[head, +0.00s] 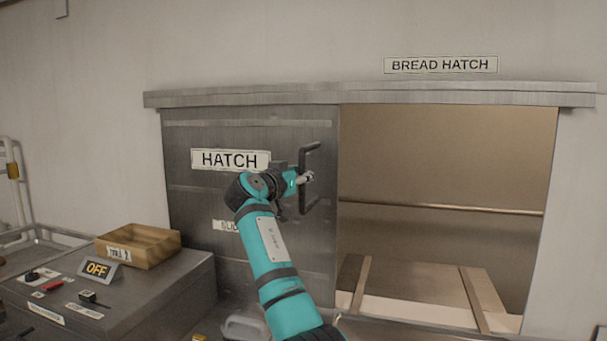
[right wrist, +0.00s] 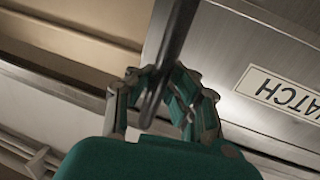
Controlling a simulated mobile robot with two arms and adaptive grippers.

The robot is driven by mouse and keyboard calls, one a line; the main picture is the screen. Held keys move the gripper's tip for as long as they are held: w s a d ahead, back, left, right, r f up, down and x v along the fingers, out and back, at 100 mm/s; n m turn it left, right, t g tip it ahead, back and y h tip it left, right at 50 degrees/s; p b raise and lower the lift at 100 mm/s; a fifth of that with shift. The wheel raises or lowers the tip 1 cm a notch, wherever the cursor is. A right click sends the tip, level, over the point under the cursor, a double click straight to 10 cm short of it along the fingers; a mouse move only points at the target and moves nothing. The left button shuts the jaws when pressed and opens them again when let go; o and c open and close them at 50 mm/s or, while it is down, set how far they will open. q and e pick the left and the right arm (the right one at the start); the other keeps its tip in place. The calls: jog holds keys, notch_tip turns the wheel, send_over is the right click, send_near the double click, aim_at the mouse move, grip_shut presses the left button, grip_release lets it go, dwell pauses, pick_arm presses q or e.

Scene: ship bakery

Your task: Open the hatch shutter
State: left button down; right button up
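The hatch shutter (head: 265,215) is a grey metal panel with a "HATCH" label (head: 230,160). It stands at the left of the frame, and the right part of the opening (head: 440,160) is uncovered. Its dark bar handle (head: 311,165) is upright near the panel's right edge. My right gripper (head: 306,178) is at the handle's middle. In the right wrist view the handle (right wrist: 175,35) runs between the fingers of the gripper (right wrist: 157,85), which are closed against it. The label also shows there, upside down. My left gripper is not in view.
A metal rail (head: 370,97) runs above the hatch under a "BREAD HATCH" sign (head: 440,64). Inside the opening are a horizontal rod (head: 440,207) and a board with wooden strips.

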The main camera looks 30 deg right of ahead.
jog(key=o, duration=0.5)
jog(key=shift+s+a+r, duration=0.15)
jog(key=shift+a+r, duration=0.2)
jog(key=shift+a, duration=0.05)
jog(key=shift+d, duration=0.3)
jog(key=v, duration=1.2)
jog(key=shift+a+f, duration=0.1)
